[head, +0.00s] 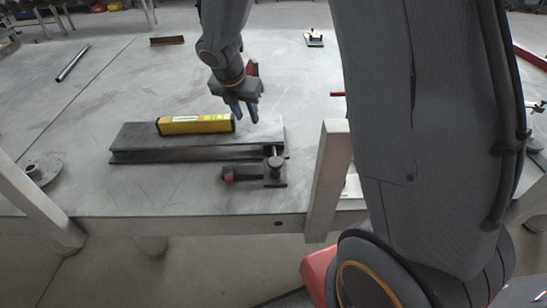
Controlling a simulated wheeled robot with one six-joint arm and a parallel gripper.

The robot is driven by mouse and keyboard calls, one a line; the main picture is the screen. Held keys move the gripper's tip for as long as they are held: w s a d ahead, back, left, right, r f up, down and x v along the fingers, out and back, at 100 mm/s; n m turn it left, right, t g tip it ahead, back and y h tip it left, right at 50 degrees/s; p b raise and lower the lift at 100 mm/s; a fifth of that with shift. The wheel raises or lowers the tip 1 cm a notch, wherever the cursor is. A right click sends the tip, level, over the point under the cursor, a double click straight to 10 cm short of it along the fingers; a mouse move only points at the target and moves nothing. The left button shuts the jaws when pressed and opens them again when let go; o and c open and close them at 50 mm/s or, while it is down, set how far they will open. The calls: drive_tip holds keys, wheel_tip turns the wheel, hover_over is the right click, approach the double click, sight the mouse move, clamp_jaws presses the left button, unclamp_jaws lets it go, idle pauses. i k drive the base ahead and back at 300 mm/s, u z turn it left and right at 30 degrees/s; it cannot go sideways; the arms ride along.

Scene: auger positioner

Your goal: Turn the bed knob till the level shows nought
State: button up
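A yellow level (195,124) lies lengthwise on top of a dark steel bed (150,148) on the pale table. Its reading is too small to make out. At the bed's front right is a dark bracket (275,181) with a small round-topped dark knob (275,162). A short dark bar with a red end (228,174) runs left from it. I cannot tell for sure which of these is the bed knob. My gripper (245,115) points down over the bed's right part, just right of the level. Its fingers look apart with nothing between them.
A pale upright post (327,180) stands right of the bracket at the table's front edge. A round flanged part (42,168) lies at left. A metal rod (73,62) and a brown angle piece (167,41) lie farther back. The table behind the bed is mostly clear.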

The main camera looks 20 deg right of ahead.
sight(275, 163)
drive_tip(key=u, duration=1.9)
drive_tip(key=k, duration=0.8)
drive_tip(key=z, duration=1.35)
